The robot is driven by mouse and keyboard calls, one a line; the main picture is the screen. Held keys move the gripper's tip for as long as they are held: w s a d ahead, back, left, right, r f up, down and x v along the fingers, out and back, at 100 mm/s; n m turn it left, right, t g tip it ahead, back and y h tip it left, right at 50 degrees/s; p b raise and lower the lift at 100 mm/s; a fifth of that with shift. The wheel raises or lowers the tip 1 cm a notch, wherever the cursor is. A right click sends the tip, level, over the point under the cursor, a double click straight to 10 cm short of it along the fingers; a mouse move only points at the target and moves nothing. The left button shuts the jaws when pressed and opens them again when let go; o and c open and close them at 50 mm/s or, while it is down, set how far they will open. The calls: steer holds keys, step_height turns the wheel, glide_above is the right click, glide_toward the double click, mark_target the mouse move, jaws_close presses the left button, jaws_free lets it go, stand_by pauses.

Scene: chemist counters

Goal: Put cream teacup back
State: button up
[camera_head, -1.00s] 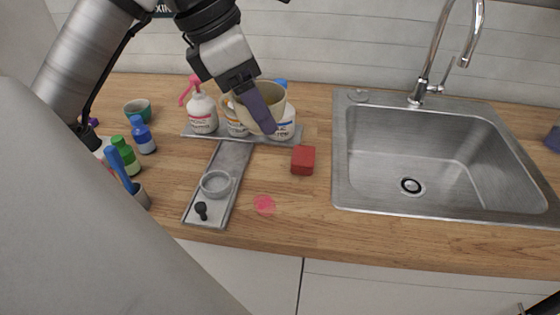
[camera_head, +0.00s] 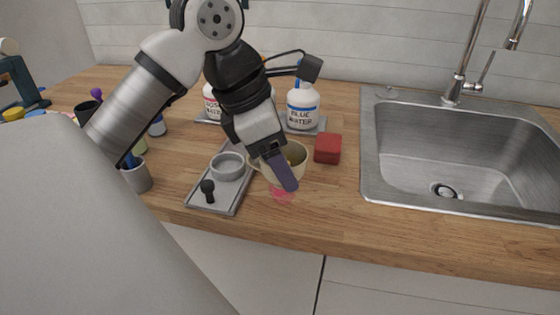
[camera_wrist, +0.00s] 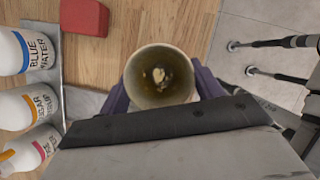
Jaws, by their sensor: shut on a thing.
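The cream teacup (camera_head: 297,170) is in my gripper (camera_head: 284,168), which is shut on it. The cup is low over the counter, just right of the grey tray, and the pink spot (camera_head: 283,195) shows just in front of it. I cannot tell whether its base touches the wood. In the wrist view the cup (camera_wrist: 136,92) sits between the two purple fingers (camera_wrist: 160,92), with its mouth toward the camera and some brownish matter inside. My fingers and wrist hide part of the cup in the head view.
A grey tray (camera_head: 222,203) with a round dish (camera_head: 227,167) and a black-knobbed piece (camera_head: 208,190) lies left of the cup. A red block (camera_head: 327,149) is close behind right. Labelled bottles (camera_head: 303,108) stand behind. The sink (camera_head: 376,180) is at right.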

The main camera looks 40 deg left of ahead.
steer(key=shift+f+b, duration=0.9)
steer(key=shift+f, duration=0.9)
steer(key=shift+f, duration=0.15)
steer(key=o, duration=1.2)
steer(key=shift+s+a+r, duration=0.1)
steer(key=shift+r, duration=0.4)
steer(key=p+v, duration=0.1)
steer(key=v, duration=1)
steer(key=shift+s+r, duration=0.1)
